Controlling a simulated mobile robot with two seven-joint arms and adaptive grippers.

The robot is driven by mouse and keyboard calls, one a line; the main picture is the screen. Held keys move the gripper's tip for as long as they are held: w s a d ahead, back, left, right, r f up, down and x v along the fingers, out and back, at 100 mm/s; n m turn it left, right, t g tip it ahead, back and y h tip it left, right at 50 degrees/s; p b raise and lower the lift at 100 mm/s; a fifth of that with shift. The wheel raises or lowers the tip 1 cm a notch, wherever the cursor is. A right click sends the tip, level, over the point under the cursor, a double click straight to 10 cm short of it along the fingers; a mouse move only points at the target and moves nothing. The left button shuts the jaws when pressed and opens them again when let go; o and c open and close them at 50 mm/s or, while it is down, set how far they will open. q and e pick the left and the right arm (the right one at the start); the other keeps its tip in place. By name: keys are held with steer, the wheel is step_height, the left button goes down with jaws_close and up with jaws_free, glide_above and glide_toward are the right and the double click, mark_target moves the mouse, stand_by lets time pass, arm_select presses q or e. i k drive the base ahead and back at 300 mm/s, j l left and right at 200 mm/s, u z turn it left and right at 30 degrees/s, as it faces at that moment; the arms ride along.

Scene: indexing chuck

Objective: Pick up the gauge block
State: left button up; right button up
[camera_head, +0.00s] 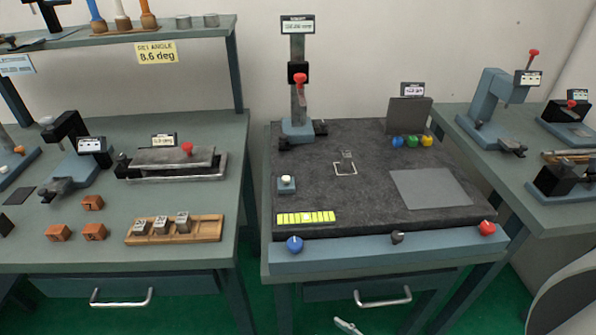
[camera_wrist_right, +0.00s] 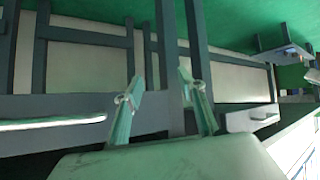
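No block in view is clearly labelled as the gauge block. A small grey metal block (camera_head: 346,157) stands at a white square outline on the dark top of the middle bench. Several grey metal blocks (camera_head: 161,224) with markings too small to read sit in a wooden rack (camera_head: 206,233) on the left bench. My right gripper (camera_wrist_right: 159,84) is open and empty in the right wrist view, with bench legs and green floor beyond it. A pale tip (camera_head: 347,326) at the bottom of the head view may be part of it. My left gripper is not seen.
Orange-brown blocks (camera_head: 58,233) lie left of the rack. The middle bench (camera_head: 380,252) carries an upright stand (camera_head: 298,90), a yellow strip (camera_head: 306,217), a grey plate (camera_head: 432,188) and coloured knobs along its front edge. The dark surface around the small block is mostly clear.

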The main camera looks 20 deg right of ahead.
mark_target(184, 222)
steer(key=k+j+z, duration=0.1)
steer(key=j+z, duration=0.2)
steer(key=z, duration=0.15)
steer(key=k+j+z, duration=0.15)
steer(key=z, duration=0.35)
